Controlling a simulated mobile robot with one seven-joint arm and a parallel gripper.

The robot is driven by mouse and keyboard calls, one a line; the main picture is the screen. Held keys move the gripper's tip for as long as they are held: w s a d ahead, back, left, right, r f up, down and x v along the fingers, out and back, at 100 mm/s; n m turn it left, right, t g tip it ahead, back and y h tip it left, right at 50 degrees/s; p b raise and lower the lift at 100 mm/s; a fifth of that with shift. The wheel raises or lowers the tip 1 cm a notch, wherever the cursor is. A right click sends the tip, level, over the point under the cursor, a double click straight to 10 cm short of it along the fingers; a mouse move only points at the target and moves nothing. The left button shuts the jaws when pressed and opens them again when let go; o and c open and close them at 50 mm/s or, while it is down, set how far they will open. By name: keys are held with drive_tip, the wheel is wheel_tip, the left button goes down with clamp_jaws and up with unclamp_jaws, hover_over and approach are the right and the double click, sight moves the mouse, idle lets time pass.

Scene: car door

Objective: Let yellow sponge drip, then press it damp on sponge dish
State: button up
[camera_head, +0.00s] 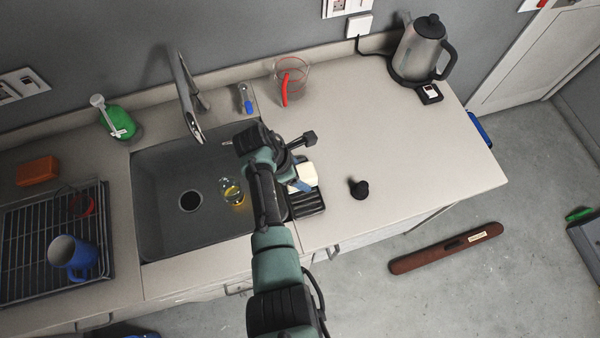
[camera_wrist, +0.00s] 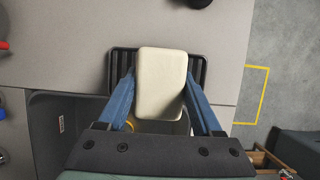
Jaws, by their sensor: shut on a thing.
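A pale cream-yellow sponge (camera_wrist: 161,80) is held between the blue fingers of my gripper (camera_wrist: 160,92) in the wrist view. It also shows in the head view (camera_head: 303,173), partly hidden by my arm. My gripper (camera_head: 300,184) is shut on it from both sides. The black ridged sponge dish (camera_head: 307,203) lies on the counter at the right edge of the sink. In the wrist view the dish (camera_wrist: 199,72) shows behind and on both sides of the sponge. I cannot tell whether sponge and dish touch. No drops are visible.
The sink (camera_head: 165,220) holds a glass with yellow contents (camera_head: 232,192). The faucet (camera_head: 187,95), a measuring jug (camera_head: 291,80) and a kettle (camera_head: 420,50) stand behind. A small black object (camera_head: 359,189) sits right of the dish. The counter further right is clear.

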drive_tip(key=shift+r+p, duration=2.55)
drive_tip(key=shift+r, duration=0.35)
drive_tip(key=shift+f, duration=0.1)
